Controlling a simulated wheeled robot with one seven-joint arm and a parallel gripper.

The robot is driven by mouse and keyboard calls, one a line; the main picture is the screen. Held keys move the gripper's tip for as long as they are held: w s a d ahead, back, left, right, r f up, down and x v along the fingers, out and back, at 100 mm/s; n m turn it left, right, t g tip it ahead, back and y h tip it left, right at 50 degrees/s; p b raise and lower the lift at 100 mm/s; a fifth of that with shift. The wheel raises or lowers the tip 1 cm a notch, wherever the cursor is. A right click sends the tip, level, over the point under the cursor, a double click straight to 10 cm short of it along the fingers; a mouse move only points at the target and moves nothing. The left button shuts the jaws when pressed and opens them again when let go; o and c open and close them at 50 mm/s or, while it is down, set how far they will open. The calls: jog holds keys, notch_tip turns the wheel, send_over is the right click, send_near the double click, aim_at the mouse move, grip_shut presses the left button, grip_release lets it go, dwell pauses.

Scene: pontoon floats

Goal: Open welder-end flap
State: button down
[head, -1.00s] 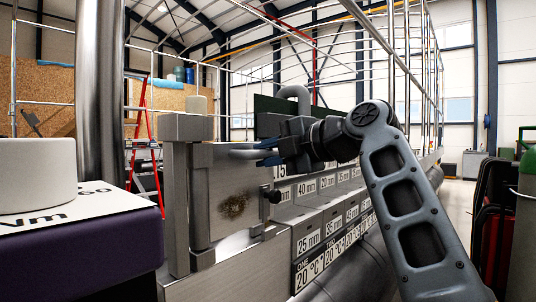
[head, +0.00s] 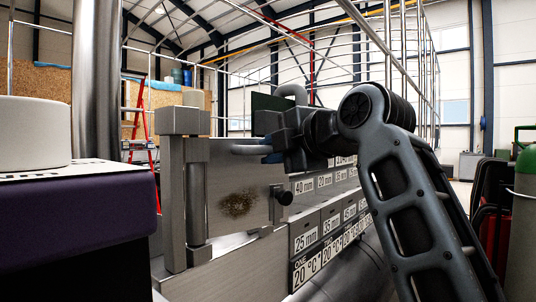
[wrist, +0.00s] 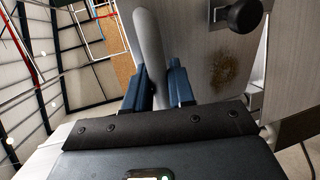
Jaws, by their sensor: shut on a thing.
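The welder-end flap (head: 222,178) is a grey metal panel with a brown scorch mark, standing upright beside a square post. A black knob (head: 285,197) sits at its right end; flap (wrist: 205,30) and knob (wrist: 244,16) also show in the wrist view. My gripper (head: 268,154) is at the flap's top edge, its blue fingers shut on a pale rounded handle (head: 248,150). In the wrist view the handle (wrist: 149,45) runs up between the fingers (wrist: 155,80). My gripper hides the flap's upper right corner. I cannot tell how far the flap stands open.
A purple box (head: 80,220) with a white cylinder (head: 32,130) on it is close at the left. Labelled grey blocks (head: 315,228) line the bench behind the flap. A green-topped gas cylinder (head: 522,210) stands at far right. A red ladder (head: 138,140) is behind.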

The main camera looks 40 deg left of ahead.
jog(key=s+d+m+t+h+p, duration=0.3)
jog(key=s+d+m+t+h, duration=0.1)
jog(key=s+m+t+h, duration=0.2)
jog(key=shift+s+d+m+t, duration=0.3)
jog(key=shift+s+m+t, duration=0.5)
jog(key=shift+t, duration=0.1)
jog(key=c, duration=1.1)
grip_release()
jog(key=shift+s, duration=0.1)
jog(key=v, duration=0.7)
jog(key=shift+s+d, duration=0.15)
jog(key=shift+s, duration=0.1)
